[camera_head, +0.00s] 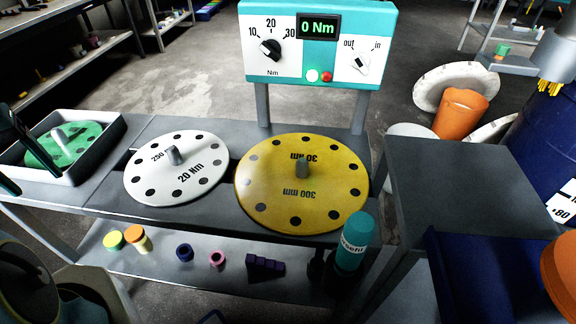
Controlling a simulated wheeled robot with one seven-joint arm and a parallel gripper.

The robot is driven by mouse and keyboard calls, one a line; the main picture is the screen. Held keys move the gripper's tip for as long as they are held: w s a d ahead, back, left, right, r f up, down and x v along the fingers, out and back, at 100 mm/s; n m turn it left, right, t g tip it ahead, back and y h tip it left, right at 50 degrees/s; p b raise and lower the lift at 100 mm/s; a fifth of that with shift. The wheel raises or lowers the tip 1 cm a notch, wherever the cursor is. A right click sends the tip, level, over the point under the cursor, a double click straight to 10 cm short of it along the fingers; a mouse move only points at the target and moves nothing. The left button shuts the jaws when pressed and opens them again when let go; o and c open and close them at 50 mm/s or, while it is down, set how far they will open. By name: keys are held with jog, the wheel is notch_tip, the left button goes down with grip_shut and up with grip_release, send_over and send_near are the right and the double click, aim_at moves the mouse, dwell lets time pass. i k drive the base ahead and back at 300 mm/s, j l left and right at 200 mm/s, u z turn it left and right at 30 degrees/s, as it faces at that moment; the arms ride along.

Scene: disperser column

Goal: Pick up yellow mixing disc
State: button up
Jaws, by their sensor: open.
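The yellow mixing disc (335,203) lies flat on the grey bench, right of centre in the head view. My gripper (25,170) shows only in part at the left edge, as two dark fingers held apart near the grey tray. It is far to the left of the yellow disc and nothing shows between its fingers.
A white disc (205,185) marked "20 Nm" lies just left of the yellow one. A green disc (85,145) sits in a grey tray (97,168). A teal control box (318,65) reading "0 Nm" stands behind.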

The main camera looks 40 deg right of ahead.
aim_at(293, 184)
jog(key=j+z, duration=0.15)
jog(key=z, duration=0.3)
jog(key=j+z, duration=0.1)
jog(key=z, duration=0.35)
